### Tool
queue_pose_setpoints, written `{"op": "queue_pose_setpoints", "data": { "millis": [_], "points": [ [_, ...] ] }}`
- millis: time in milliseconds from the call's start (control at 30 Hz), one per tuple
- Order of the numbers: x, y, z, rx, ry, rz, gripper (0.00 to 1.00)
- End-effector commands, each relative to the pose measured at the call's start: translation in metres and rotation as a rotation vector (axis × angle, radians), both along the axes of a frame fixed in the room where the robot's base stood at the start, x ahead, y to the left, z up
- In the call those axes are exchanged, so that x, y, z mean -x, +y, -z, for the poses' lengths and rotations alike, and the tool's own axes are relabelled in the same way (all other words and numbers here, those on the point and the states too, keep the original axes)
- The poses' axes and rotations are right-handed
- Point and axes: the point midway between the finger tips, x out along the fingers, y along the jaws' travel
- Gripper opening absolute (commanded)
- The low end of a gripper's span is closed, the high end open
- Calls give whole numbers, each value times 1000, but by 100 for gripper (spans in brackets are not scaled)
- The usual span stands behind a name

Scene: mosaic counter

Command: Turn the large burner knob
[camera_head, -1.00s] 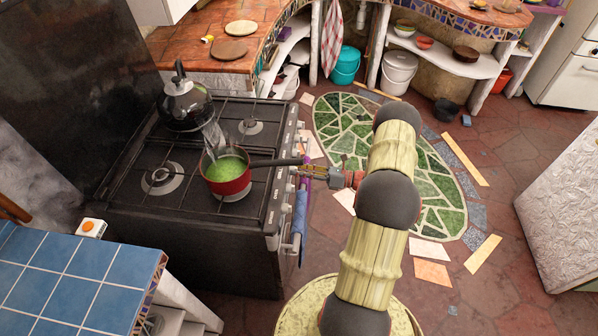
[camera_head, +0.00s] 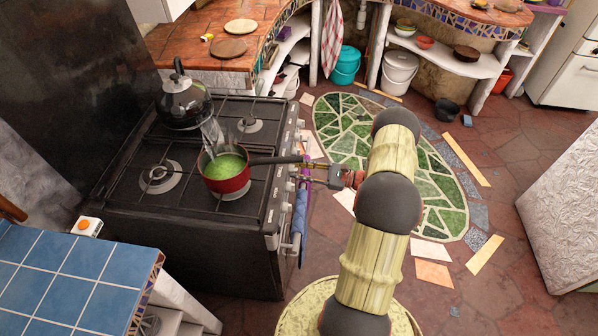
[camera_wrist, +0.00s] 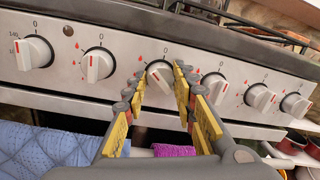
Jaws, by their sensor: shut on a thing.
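In the wrist view, the burner knob (camera_wrist: 158,76) is a round, light metal-coloured dial with a red mark, on the stove's front panel. The yellow fingers of my gripper (camera_wrist: 161,82) are on its left and right sides and are shut on it. Its mark looks tilted. In the head view, my gripper (camera_head: 306,170) reaches the front of the stove (camera_head: 180,235) from the right, just beyond the pot handle. The knob itself is too small and covered to make out there.
Several similar knobs flank it, including a close one (camera_wrist: 215,88) on the right. A red pot (camera_head: 229,184) with green contents stands on the stove, its handle jutting over the front edge. A kettle (camera_head: 186,105) stands behind. A blue towel (camera_wrist: 50,150) hangs below the panel.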

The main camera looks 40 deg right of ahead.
Motion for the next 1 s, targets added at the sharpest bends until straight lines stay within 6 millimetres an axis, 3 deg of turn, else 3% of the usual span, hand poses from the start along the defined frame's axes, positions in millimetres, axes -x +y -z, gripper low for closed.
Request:
{"op": "queue_pose_setpoints", "data": {
  "millis": [300,900,933,1000],
  "points": [
    [0,0,1,112,-94,0,2],
    [0,0,1,140,-119,0,2],
    [0,0,1,140,-119,0,28],
    [0,0,1,140,-119,0,32]
  ]
}}
